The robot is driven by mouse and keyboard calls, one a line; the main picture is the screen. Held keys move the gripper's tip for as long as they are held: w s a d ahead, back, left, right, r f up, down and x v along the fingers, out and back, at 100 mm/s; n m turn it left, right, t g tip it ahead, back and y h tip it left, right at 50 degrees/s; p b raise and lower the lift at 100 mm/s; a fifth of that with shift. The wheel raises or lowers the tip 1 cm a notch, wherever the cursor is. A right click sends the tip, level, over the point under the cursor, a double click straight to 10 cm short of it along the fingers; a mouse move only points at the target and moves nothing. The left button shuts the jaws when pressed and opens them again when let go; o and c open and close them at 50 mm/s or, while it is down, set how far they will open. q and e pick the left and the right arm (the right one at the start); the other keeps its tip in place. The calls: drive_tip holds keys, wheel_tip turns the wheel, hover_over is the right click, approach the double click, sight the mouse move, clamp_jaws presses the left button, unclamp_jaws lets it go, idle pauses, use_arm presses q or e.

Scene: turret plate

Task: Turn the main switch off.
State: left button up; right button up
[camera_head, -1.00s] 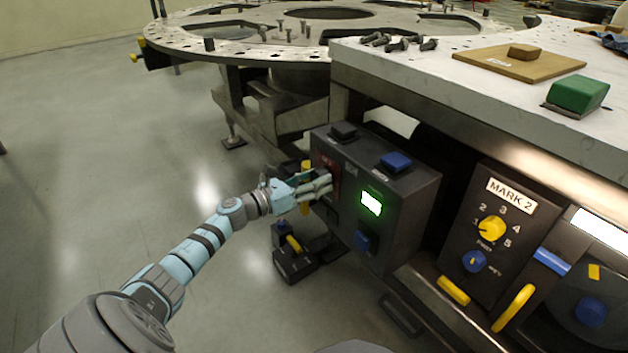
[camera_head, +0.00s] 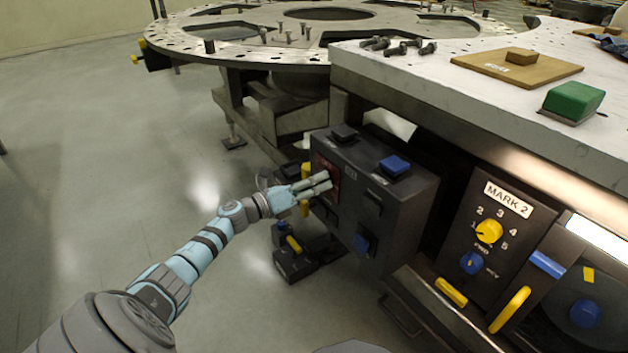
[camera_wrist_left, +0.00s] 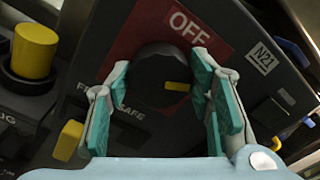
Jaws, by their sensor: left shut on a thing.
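The main switch is a black round knob (camera_wrist_left: 160,78) with a yellow mark, on a red plate (camera_wrist_left: 128,50) lettered OFF. In the left wrist view the mark lies on the right side of the knob. My left gripper (camera_wrist_left: 165,95) is shut on the knob, one finger on each side. In the head view my left gripper (camera_head: 322,184) reaches the left face of the dark control box (camera_head: 405,225) and mostly hides the knob; part of the red plate (camera_head: 328,170) shows. The box's square lamp window (camera_head: 373,203) is dark. My right gripper is not in view.
A blue button (camera_head: 394,166) and a black one (camera_head: 344,132) sit on top of the box. A MARK 2 panel (camera_head: 490,235) with yellow and blue knobs is to the right. The white worktop (camera_head: 440,85) overhangs behind. The floor at left is clear.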

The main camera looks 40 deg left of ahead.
use_arm(q)
drive_tip(key=n+p, duration=0.3)
drive_tip(key=n, duration=1)
drive_tip(key=shift+f+p, duration=0.2)
drive_tip(key=shift+p, duration=0.2)
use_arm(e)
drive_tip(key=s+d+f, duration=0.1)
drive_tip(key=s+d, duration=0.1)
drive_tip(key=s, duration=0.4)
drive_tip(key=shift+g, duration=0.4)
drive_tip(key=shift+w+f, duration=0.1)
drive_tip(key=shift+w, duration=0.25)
use_arm(q)
drive_tip(key=o, duration=1.2)
drive_tip(key=shift+a, duration=0.1)
drive_tip(key=shift+c, duration=0.2)
drive_tip(key=v, duration=1.2)
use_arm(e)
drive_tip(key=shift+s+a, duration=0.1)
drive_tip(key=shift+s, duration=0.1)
use_arm(q)
drive_tip(key=shift+f, duration=0.1)
